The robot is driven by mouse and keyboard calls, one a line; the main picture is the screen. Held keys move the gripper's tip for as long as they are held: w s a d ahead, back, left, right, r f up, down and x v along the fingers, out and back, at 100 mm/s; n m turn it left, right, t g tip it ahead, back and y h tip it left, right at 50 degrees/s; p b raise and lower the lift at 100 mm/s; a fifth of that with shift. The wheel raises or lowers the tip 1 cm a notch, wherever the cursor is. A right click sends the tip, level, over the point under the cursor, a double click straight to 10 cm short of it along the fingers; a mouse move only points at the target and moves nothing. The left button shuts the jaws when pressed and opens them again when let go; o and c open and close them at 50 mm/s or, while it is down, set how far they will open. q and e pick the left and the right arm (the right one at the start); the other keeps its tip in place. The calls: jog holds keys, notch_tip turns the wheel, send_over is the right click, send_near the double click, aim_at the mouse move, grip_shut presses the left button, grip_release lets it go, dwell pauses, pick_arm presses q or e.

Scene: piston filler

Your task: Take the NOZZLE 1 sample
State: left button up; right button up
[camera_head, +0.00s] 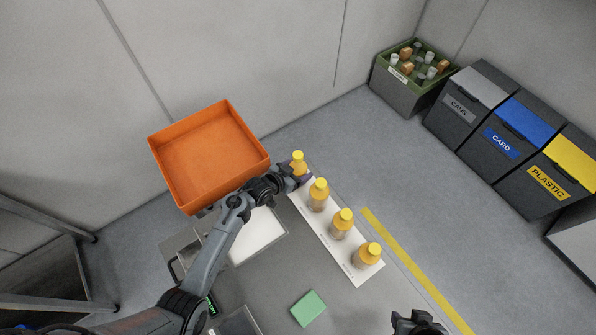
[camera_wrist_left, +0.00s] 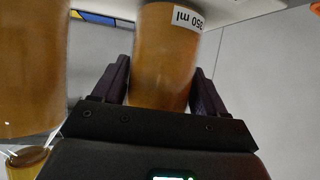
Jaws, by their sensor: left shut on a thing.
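A bottle of orange liquid with a yellow cap (camera_head: 298,160) is at the far end of a row of like bottles. My left gripper (camera_head: 297,178) is shut on this bottle. In the left wrist view, the bottle's body (camera_wrist_left: 163,65) with a white "ml" label is between the two dark fingers. The other bottles, such as the near one (camera_head: 368,256), stand on a white strip (camera_head: 330,243). I cannot tell whether the held bottle touches the strip. My right gripper (camera_head: 418,322) is partly in view at the bottom edge, away from the bottles. No nozzle marking is readable.
An orange crate (camera_head: 233,181) is left of the held bottle, close to my left arm. A neighbouring bottle (camera_wrist_left: 32,70) is close beside the left fingers. A green block (camera_head: 308,308) lies on the grey table. Bins (camera_head: 516,140) and a green-topped crate (camera_head: 396,94) are far right.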

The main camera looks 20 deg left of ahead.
pick_arm(q)
jog(key=c, duration=0.4)
jog(key=shift+r, duration=0.15)
jog(key=shift+c, duration=0.2)
